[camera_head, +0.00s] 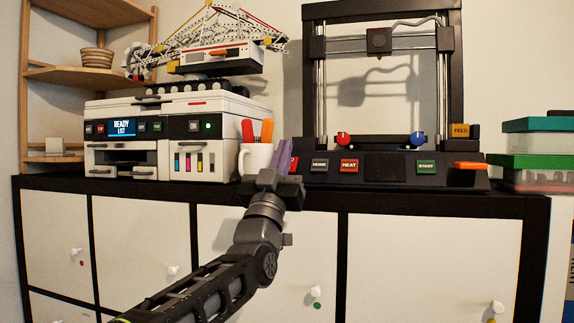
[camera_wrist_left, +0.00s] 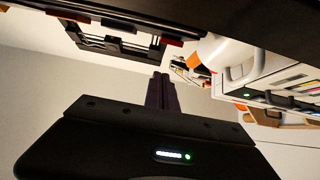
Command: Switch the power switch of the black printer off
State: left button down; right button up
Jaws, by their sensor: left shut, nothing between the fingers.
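The black printer (camera_head: 393,168) is an open-frame machine on the right half of the cabinet top. Its front panel has HOME, HEAT and START buttons. A red control (camera_head: 293,164) at the panel's left end is partly hidden by my left gripper; I cannot read its label or tell its position. My left gripper (camera_head: 281,150) has purple fingers, shut and empty, in front of the panel's left end, beside the mug. Contact cannot be told. My right gripper is not in view.
A white mug (camera_head: 252,161) with colored sticks stands just left of my left gripper. A white printer (camera_head: 165,105) carrying a crane model stands further left. An orange lever-like part (camera_head: 470,165) is at the black panel's right end. Stacked boxes (camera_head: 537,150) stand at far right.

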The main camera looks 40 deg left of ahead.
pick_arm(q)
jog(key=s+r+b+v, duration=0.1)
jog(key=b+v, duration=0.3)
jog(key=v, duration=0.5)
jog(key=shift+s+d, duration=0.35)
jog(key=shift+s, duration=0.1)
